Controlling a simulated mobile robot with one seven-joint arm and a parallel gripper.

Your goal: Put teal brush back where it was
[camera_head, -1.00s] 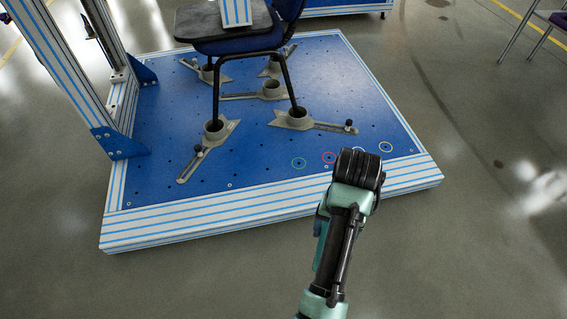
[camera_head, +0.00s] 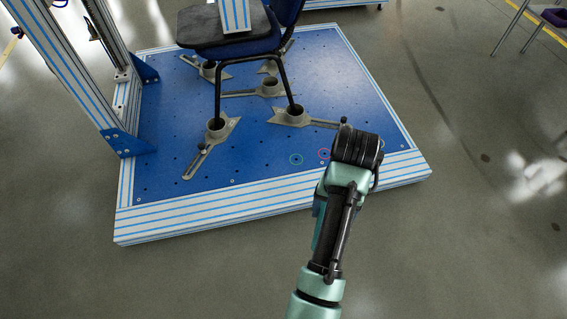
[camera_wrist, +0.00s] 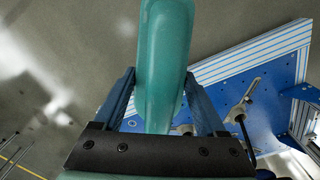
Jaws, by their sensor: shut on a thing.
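The teal brush (camera_wrist: 166,60) shows in the wrist view as a long, smooth teal body running from the top edge down between the fingers. My gripper (camera_wrist: 160,95) is shut on it, with one blue-grey finger on each side. The far end of the brush is cut off by the top of the wrist view. In the head view my arm reaches up from the bottom to the front edge of the blue platform; its own links hide the gripper and the brush there.
A blue platform (camera_head: 170,172) with striped edges holds a chair (camera_head: 225,45) on grey clamps (camera_head: 216,128). A striped upright frame (camera_head: 75,75) stands at left. Grey floor is clear in front and at right.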

